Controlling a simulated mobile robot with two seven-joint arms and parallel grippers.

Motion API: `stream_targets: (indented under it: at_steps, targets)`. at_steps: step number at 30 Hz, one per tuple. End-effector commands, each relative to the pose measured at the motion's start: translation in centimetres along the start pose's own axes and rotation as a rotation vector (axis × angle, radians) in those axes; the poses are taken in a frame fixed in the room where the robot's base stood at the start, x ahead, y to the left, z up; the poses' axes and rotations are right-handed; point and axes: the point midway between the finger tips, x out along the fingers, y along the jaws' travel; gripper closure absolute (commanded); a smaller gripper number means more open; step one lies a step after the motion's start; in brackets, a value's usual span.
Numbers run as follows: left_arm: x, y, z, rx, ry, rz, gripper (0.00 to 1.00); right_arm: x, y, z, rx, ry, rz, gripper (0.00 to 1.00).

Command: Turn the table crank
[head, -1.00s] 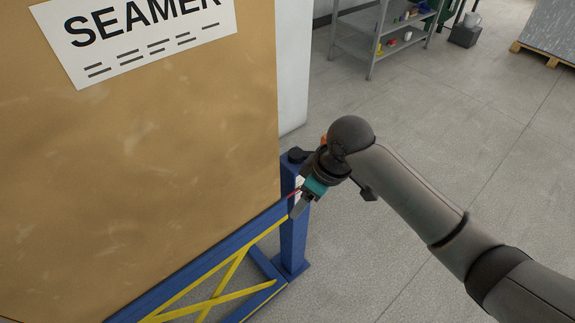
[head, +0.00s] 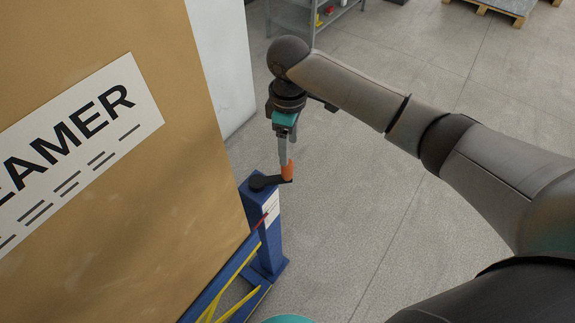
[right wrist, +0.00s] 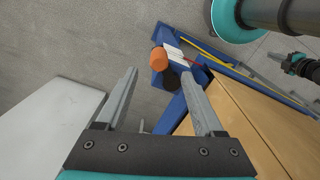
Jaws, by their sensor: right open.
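The table crank has a dark arm (head: 264,183) on top of a blue post (head: 261,215) and an upright orange handle (head: 287,171). My right gripper (head: 284,164) is open, pointing down at the handle from above. In the right wrist view the orange handle (right wrist: 159,59) shows between and just beyond the tips of the open fingers (right wrist: 162,74). The dark crank hub (right wrist: 172,81) is beside it. I cannot tell whether a finger touches the handle. A small dark and teal part (right wrist: 298,66) at the right edge there looks like my left gripper; its jaws are unclear.
A large brown panel (head: 120,210) with a SEAMER sign (head: 75,150) stands left of the post. Blue and yellow framing (head: 222,295) runs below it. A grey shelf (head: 300,15) and a pallet (head: 500,8) stand at the back. The floor right of the post is clear.

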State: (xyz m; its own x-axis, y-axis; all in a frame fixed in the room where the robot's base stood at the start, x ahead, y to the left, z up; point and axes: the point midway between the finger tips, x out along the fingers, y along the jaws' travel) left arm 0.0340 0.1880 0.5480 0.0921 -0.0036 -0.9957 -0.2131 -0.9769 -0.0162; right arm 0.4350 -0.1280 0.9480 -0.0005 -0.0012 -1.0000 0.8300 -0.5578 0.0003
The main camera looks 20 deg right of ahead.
Motion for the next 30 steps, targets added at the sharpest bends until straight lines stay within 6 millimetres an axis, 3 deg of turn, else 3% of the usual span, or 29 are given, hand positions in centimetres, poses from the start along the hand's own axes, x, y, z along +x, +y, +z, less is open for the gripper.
stream_targets:
  at_steps: [6,12,25,30]
  targets:
    - [1.3,0.0,0.1,0.0,0.0,0.0,1.0,5.0,0.0,0.0,0.001,-0.002,-0.001,0.31]
    - [1.9,0.1,0.1,0.0,0.0,0.0,1.0,7.8,-0.1,0.0,0.001,0.0,-0.001,0.31]
    - [2.1,0.1,0.1,0.0,0.001,0.0,1.0,8.8,0.0,0.0,0.0,0.001,0.001,0.31]
    - [2.1,0.1,0.1,0.0,0.001,0.0,1.0,8.8,0.0,-0.1,0.0,0.001,0.001,0.47]
